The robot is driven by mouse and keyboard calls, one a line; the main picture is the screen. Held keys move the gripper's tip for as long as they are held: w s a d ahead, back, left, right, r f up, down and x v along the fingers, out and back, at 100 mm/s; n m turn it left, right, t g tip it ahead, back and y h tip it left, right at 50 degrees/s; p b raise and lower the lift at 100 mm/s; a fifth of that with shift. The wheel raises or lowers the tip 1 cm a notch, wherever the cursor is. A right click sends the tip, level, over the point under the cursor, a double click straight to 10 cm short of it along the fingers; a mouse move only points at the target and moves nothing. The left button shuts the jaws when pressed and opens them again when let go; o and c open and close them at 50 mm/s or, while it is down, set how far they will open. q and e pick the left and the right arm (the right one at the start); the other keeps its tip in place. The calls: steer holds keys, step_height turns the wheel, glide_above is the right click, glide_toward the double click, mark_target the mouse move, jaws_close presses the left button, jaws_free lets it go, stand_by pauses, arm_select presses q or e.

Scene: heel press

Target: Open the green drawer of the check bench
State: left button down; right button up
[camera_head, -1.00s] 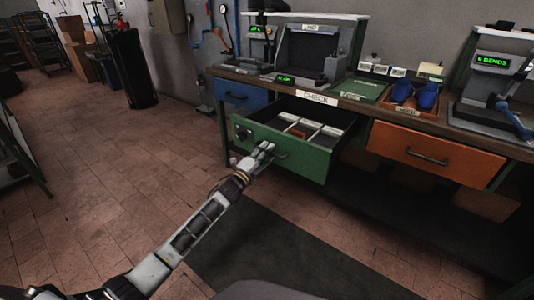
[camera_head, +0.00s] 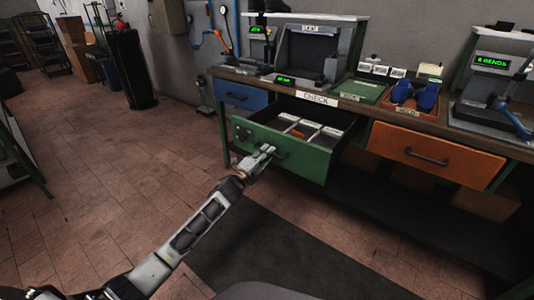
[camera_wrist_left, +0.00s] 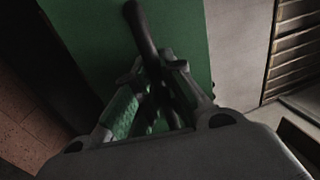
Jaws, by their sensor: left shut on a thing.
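The green drawer (camera_head: 300,157) of the check bench is pulled out in the head view, and its divided inside (camera_head: 305,129) shows. Its front also fills the middle of the left wrist view (camera_wrist_left: 90,35). My left gripper (camera_head: 268,152) is at the drawer front. It is shut on the dark bar handle (camera_wrist_left: 143,25), with a finger on each side of it in the left wrist view. The handle is partly hidden by the fingers. My right gripper is not in view.
A blue drawer (camera_head: 240,95) is left of the green one, and an orange drawer (camera_head: 435,157) is right of it; both are shut. The bench top carries a green mat, blue items in a tray and machines. Bare floor (camera_head: 100,200) lies to the left.

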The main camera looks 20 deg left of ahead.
mark_target(275, 146)
arm_select(q)
steer(key=shift+w, duration=0.1)
steer(key=w, duration=0.2)
steer(key=w+d+b, duration=0.1)
steer(key=shift+w+d+f, duration=0.1)
steer(key=shift+w+d, duration=0.1)
steer(key=shift+w, duration=0.2)
steer(key=shift+w+d, duration=0.2)
steer(key=shift+w, duration=0.45)
steer(key=shift+w+d+b, duration=0.15)
steer(key=shift+w+b, duration=0.15)
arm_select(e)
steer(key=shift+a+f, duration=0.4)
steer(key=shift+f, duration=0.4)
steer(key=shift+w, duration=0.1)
